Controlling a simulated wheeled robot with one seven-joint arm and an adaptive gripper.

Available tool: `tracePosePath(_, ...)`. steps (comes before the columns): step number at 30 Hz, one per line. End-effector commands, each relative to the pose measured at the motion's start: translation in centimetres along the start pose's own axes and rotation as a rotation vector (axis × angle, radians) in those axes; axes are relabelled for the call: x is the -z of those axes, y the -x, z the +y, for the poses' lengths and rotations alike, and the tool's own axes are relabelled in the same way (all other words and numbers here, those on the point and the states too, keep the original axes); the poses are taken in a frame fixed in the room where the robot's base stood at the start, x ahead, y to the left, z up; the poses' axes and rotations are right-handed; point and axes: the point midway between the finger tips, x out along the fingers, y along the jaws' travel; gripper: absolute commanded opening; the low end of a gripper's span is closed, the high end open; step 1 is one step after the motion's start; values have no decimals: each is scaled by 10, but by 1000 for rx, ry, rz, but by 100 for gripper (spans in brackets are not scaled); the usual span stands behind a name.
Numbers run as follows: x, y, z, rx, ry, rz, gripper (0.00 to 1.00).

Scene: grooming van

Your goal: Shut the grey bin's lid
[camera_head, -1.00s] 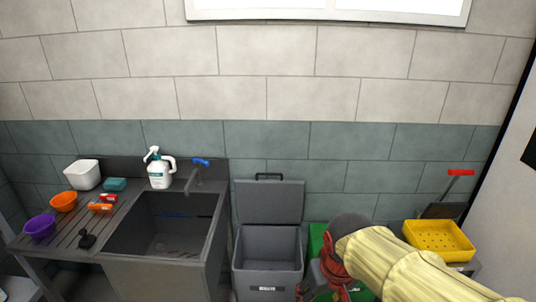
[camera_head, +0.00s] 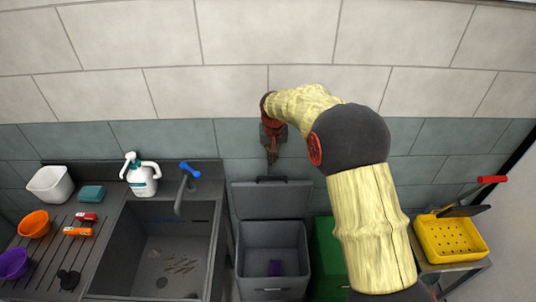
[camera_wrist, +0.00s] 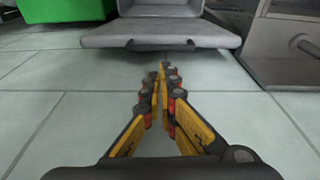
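The grey bin (camera_head: 272,284) stands on the floor right of the sink. Its grey lid (camera_head: 270,201) is open, standing upright at the bin's rear near the wall, with a dark handle on its top edge. My gripper (camera_head: 272,156) is shut and empty, pointing down above the lid's top edge in front of the wall. In the wrist view, my gripper's fingertips (camera_wrist: 163,70) meet close to the lid (camera_wrist: 160,34) but a visible gap appears between them.
The sink (camera_head: 160,235) and its counter are to the left. A green bin (camera_head: 328,255) stands right of the grey one, partly behind my arm. A yellow basket (camera_head: 450,243) sits farther right. The tiled wall is close behind the lid.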

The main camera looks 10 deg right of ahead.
Motion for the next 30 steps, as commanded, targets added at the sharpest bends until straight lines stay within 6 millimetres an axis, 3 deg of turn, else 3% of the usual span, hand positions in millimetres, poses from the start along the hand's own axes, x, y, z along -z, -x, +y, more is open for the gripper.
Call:
tracePosePath(2,9,5,-1,2,-20,19,0)
tracePosePath(7,7,-4,0,1,-45,17,0)
tracePosePath(21,9,-79,-1,2,-44,17,0)
tracePosePath(30,10,-95,-1,2,-44,19,0)
